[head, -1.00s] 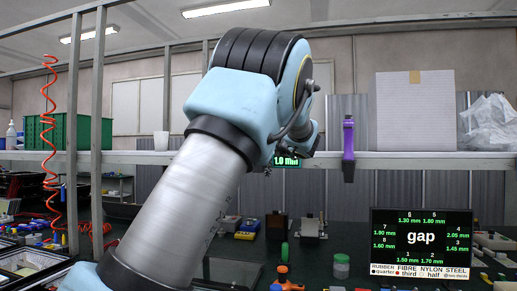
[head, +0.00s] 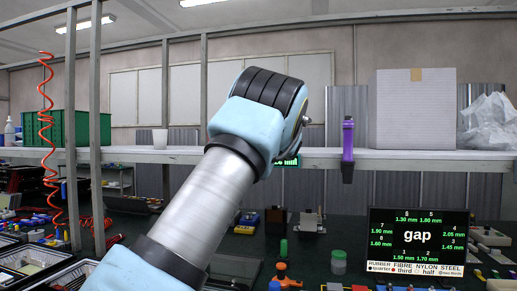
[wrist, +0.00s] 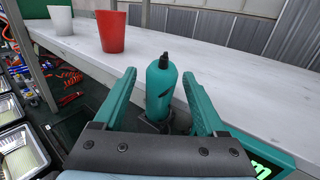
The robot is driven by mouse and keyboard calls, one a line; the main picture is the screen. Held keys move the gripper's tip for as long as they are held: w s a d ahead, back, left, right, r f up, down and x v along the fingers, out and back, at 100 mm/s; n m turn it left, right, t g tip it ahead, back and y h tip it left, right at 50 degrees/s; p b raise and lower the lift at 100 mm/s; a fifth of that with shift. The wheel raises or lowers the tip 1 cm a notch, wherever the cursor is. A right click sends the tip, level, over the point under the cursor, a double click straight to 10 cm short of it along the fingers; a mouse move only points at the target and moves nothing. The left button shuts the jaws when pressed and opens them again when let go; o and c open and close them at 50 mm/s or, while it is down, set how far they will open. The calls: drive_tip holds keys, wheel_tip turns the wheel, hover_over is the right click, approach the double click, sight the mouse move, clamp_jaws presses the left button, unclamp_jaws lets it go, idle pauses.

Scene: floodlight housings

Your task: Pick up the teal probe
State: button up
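The teal probe (wrist: 158,95) shows in the wrist view as an upright, bottle-like body with a black tip and a dark mark on its side. Its base sits in a dark holder (wrist: 152,126) beside the front edge of the shelf. My gripper (wrist: 160,78) has two teal fingers spread wide, one on each side of the probe. Gaps show between the fingers and the probe. In the head view my own arm hides the gripper, and the probe cannot be seen there.
A red cup (wrist: 111,32) and a white cup (wrist: 61,20) stand on the pale shelf (wrist: 200,57) beyond the gripper. A purple tool (head: 348,143) is at the shelf front, by a large pale box (head: 413,110). A gap display (head: 418,238) stands on the cluttered bench below.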

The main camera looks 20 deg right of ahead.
clamp_jaws()
idle(0.4)
drive_tip(key=shift+r, duration=0.15)
